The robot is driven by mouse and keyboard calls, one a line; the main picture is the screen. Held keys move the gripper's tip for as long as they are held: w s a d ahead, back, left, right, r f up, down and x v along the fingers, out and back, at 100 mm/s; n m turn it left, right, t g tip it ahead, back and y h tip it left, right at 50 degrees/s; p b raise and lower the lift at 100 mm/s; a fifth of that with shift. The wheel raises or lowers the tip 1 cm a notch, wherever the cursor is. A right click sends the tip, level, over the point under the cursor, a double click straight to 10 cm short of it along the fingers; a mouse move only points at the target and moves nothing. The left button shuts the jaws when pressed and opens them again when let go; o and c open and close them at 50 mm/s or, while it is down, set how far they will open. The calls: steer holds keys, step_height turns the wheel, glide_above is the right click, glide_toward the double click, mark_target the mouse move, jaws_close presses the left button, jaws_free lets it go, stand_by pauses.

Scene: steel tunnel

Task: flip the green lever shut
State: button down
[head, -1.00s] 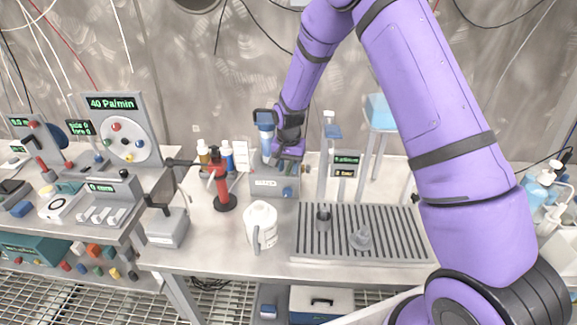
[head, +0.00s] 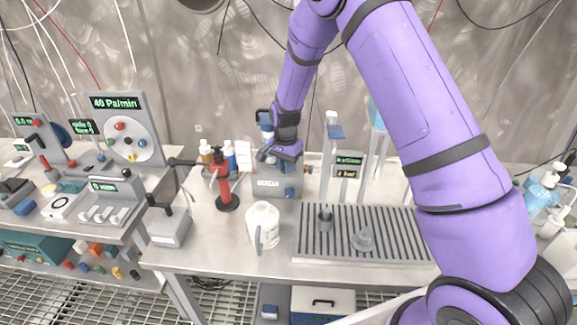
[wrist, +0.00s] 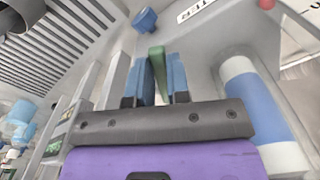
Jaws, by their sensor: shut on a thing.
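The green lever (wrist: 158,72) shows in the wrist view as a narrow upright bar between the two blue fingers of my gripper (wrist: 160,80). The fingers are shut on it. In the head view my gripper (head: 267,155) is at the top front of a grey box-shaped unit (head: 266,184) at the back of the bench. The lever is too small or hidden to make out there. The unit's blue knob (head: 290,192) sits low on its right side and also shows in the wrist view (wrist: 145,20).
A blue and white cylinder (wrist: 252,100) stands close beside my gripper. A red stand (head: 222,180) and small bottles are to the left. A white jug (head: 263,226) and a slatted drain tray (head: 365,250) are in front. A small display (head: 348,166) stands to the right.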

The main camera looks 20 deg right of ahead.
steer(key=shift+w+a+m, duration=0.3)
steer(key=shift+w+m, duration=0.15)
steer(key=shift+m, duration=0.65)
steer(key=c, duration=1.1)
jaws_free()
